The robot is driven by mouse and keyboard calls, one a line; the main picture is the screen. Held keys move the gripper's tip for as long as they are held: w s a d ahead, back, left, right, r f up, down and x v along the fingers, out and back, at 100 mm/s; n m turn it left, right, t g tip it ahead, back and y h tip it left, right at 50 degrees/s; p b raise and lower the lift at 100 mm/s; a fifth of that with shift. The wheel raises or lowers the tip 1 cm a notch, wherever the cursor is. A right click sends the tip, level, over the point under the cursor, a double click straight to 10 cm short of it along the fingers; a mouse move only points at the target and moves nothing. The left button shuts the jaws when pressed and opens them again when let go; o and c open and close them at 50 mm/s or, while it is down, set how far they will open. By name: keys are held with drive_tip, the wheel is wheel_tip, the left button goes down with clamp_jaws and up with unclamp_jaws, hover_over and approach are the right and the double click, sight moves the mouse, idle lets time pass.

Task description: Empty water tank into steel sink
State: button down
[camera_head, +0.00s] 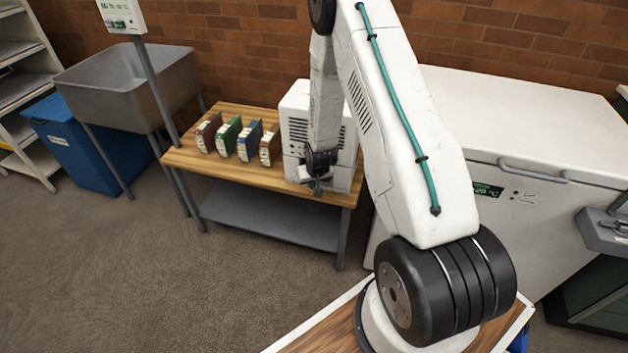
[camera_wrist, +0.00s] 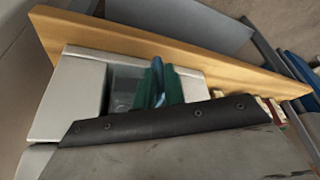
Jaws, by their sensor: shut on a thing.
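The steel sink (camera_head: 132,82) is a grey basin on legs at the left, against the brick wall. A white vented unit (camera_head: 297,107) stands on the right end of the wooden bench. My gripper (camera_head: 318,187) is low at the front of this unit. In the wrist view its teal fingers (camera_wrist: 158,84) are closed at a greyish, see-through part, which looks like the water tank (camera_wrist: 124,85), set in the white housing (camera_wrist: 75,95). The dark edge of my wrist hides the lower part of the tank. I cannot see any water level.
Several coloured archival boxes (camera_head: 228,137) stand on the wooden bench (camera_head: 188,157) left of the unit. A blue bin (camera_head: 75,140) is under the sink. A display post (camera_head: 150,80) stands before the sink. A white chest freezer (camera_head: 530,170) is at the right. Carpet is clear in front.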

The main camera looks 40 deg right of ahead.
drive_tip(key=s+a, duration=0.9)
drive_tip(key=a, duration=0.3)
drive_tip(key=shift+s, duration=0.25)
idle(1.7)
drive_tip(key=shift+a, duration=0.15)
drive_tip(key=shift+r, duration=0.2)
drive_tip(key=shift+r, duration=2.3)
drive_tip(key=shift+a, duration=0.1)
drive_tip(key=w+a+r+n+y, duration=0.1)
drive_tip(key=w+r+n, duration=0.2)
drive_tip(key=w+r, duration=0.4)
wheel_tip(320, 180, up, 3)
drive_tip(key=shift+w+a+f+n, duration=0.15)
drive_tip(key=shift+w+a+n, duration=0.15)
drive_tip(key=shift+w, duration=0.05)
